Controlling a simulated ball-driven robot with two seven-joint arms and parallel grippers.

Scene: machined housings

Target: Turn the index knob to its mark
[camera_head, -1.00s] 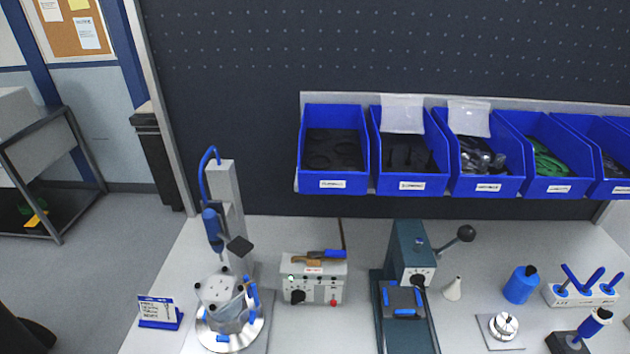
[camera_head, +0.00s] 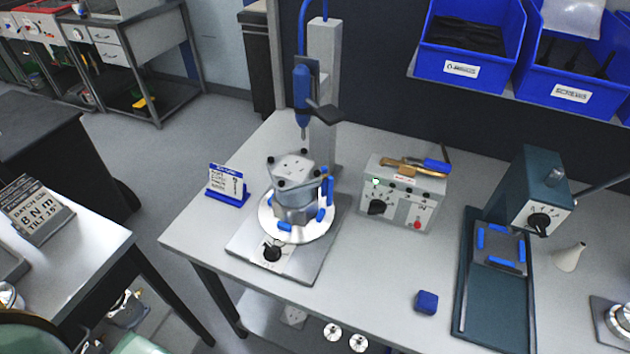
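A black knob (camera_head: 272,252) sits on the front of the grey base plate (camera_head: 300,262) of the indexing fixture; it looks like the index knob. A few small marks show around it, too small to read. Above it, a grey machined housing (camera_head: 294,200) stands on a round silver table (camera_head: 266,222) with blue clamps (camera_head: 328,186). A blue screwdriver (camera_head: 302,88) hangs over the housing from a grey column (camera_head: 324,60). Neither of my grippers is in view.
A control box (camera_head: 400,195) with its own black knob stands right of the fixture, then a green press (camera_head: 525,200). A blue sign (camera_head: 228,186) stands to the left, a blue block (camera_head: 427,302) near the front edge. Bare bench lies between block and fixture.

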